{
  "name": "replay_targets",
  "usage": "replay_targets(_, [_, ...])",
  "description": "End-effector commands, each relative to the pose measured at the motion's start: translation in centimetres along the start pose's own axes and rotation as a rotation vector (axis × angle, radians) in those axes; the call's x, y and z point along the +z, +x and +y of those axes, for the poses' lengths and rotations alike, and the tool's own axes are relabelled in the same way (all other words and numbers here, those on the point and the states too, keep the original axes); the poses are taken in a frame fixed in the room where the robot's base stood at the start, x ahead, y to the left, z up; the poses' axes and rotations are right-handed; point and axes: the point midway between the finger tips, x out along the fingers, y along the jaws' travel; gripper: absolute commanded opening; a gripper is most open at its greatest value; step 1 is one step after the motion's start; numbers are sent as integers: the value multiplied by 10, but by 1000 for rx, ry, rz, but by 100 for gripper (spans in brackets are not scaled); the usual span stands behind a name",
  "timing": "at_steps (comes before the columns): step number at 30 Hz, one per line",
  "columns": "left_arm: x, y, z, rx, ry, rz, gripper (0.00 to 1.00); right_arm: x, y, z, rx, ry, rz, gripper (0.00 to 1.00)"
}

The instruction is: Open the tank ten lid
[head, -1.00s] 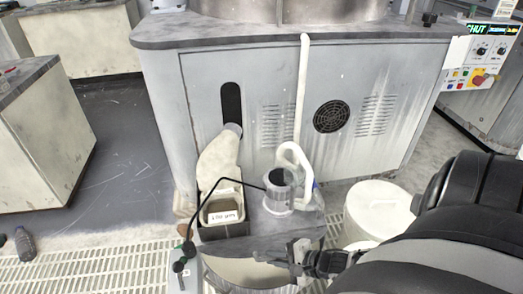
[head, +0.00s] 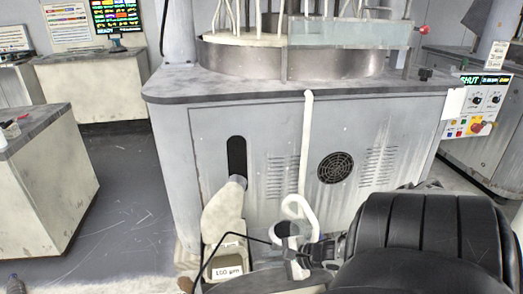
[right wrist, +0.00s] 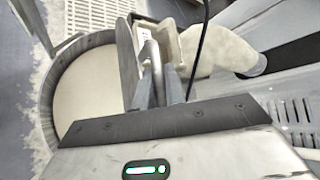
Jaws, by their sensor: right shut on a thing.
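In the right wrist view my right gripper (right wrist: 160,88) is shut on a pale metal bar handle (right wrist: 149,62). Beside the handle a dark grey plate, the lid (right wrist: 126,62), shows nearly edge-on and looks steeply raised. The round tank (right wrist: 44,108) lies to its left, with cream liquid (right wrist: 88,92) exposed. In the head view my right gripper (head: 308,252) is beside the pump with the white looped hose (head: 299,205). The lid and tank cannot be made out there. No tank number is readable. My left gripper is not in view.
A cream filter sock (head: 222,215) hangs from the machine cabinet (head: 260,130) over a box labelled 100 µm (head: 228,272). A black cable (right wrist: 205,35) runs close to the gripper. A pale floor grating (right wrist: 95,14) lies beyond the tank. Open floor is at left.

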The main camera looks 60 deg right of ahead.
Motion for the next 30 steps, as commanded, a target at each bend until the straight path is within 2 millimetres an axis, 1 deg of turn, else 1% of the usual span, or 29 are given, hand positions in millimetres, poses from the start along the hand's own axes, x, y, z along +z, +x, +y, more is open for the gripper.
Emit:
replay_targets(6, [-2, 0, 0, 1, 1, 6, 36, -6, -4, -3, 6, 22, 6, 0])
replay_targets(15, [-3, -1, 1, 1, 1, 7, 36, -6, -3, -3, 8, 21, 7, 0])
replay_targets(16, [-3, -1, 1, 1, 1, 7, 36, -6, -3, -3, 8, 20, 7, 21])
replay_targets(17, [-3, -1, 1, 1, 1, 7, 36, -6, -3, -3, 8, 20, 7, 29])
replay_targets(18, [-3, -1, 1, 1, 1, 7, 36, -6, -3, -3, 8, 20, 7, 34])
replay_targets(26, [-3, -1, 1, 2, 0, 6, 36, -5, -4, -3, 9, 20, 7, 34])
replay_targets(29, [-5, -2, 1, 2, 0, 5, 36, -5, -9, -3, 11, 20, 8, 34])
replay_targets(30, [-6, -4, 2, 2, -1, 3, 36, -5, -14, -3, 12, 20, 8, 34])
